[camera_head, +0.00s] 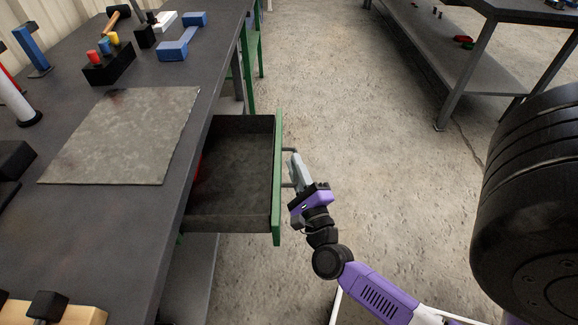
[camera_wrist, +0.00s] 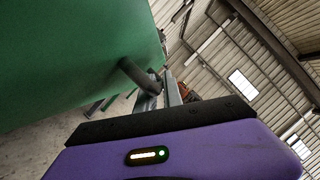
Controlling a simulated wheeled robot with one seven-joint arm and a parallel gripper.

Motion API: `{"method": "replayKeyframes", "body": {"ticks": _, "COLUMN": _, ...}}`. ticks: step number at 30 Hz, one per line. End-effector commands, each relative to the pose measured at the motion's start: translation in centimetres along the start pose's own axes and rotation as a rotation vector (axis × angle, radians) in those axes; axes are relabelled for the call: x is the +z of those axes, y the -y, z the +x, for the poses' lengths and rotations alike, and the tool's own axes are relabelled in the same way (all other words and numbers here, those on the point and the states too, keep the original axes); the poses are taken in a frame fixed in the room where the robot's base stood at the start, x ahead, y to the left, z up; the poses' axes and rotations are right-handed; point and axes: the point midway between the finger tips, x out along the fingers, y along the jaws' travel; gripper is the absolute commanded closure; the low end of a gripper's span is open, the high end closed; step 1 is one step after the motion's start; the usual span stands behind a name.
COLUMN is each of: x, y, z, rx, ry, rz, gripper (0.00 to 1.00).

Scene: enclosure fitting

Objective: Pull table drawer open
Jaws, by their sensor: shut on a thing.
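The table drawer (camera_head: 235,165) is pulled out from the right side of the grey workbench. It has a dark inside and a green front, and something red shows at its inner left. Its dark bar handle (camera_head: 289,150) is on the outer face of the front. My gripper (camera_head: 295,165) is at the handle, to the right of the drawer front, with its fingers shut on it. In the wrist view, the handle (camera_wrist: 136,75) stands out from the green front (camera_wrist: 80,55) and runs to my fingers (camera_wrist: 165,90); the exact contact is partly hidden.
The workbench top (camera_head: 205,95) holds a grey sheet (camera_head: 130,135), a black block with coloured pegs (camera_head: 108,66), a blue bracket (camera_head: 182,40) and a hammer (camera_head: 117,15). The concrete floor (camera_head: 340,70) right of the drawer is clear. A second bench (camera_head: 430,45) stands at upper right.

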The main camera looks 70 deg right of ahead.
Motion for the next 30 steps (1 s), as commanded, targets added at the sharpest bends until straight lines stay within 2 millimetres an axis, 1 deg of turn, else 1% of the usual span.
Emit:
{"method": "replayKeyframes", "body": {"ticks": 8, "x": 0.0, "y": -0.2, "z": -0.1, "rx": 0.005, "ry": 0.001, "rz": 0.0, "gripper": 1.0}}
{"method": "replayKeyframes", "body": {"ticks": 9, "x": 0.0, "y": -0.2, "z": -0.1, "rx": 0.005, "ry": 0.001, "rz": 0.0, "gripper": 0.81}}
{"method": "replayKeyframes", "body": {"ticks": 11, "x": 0.0, "y": -0.2, "z": -0.1, "rx": 0.004, "ry": 0.001, "rz": 0.0, "gripper": 0.7}}
{"method": "replayKeyframes", "body": {"ticks": 12, "x": 0.0, "y": -0.1, "z": -0.1, "rx": 0.004, "ry": 0.001, "rz": 0.0, "gripper": 0.68}}
{"method": "replayKeyframes", "body": {"ticks": 20, "x": 0.0, "y": -0.1, "z": -0.1, "rx": 0.001, "ry": 0.0, "rz": 0.0, "gripper": 0.68}}
{"method": "replayKeyframes", "body": {"ticks": 23, "x": 0.0, "y": -0.1, "z": -0.5, "rx": 0.002, "ry": 0.0, "rz": -0.001, "gripper": 0.68}}
{"method": "replayKeyframes", "body": {"ticks": 26, "x": -0.1, "y": -0.1, "z": -1.7, "rx": 0.003, "ry": -0.001, "rz": -0.003, "gripper": 0.68}}
{"method": "replayKeyframes", "body": {"ticks": 30, "x": -0.1, "y": -0.2, "z": -4.0, "rx": 0.004, "ry": -0.001, "rz": -0.002, "gripper": 0.68}}
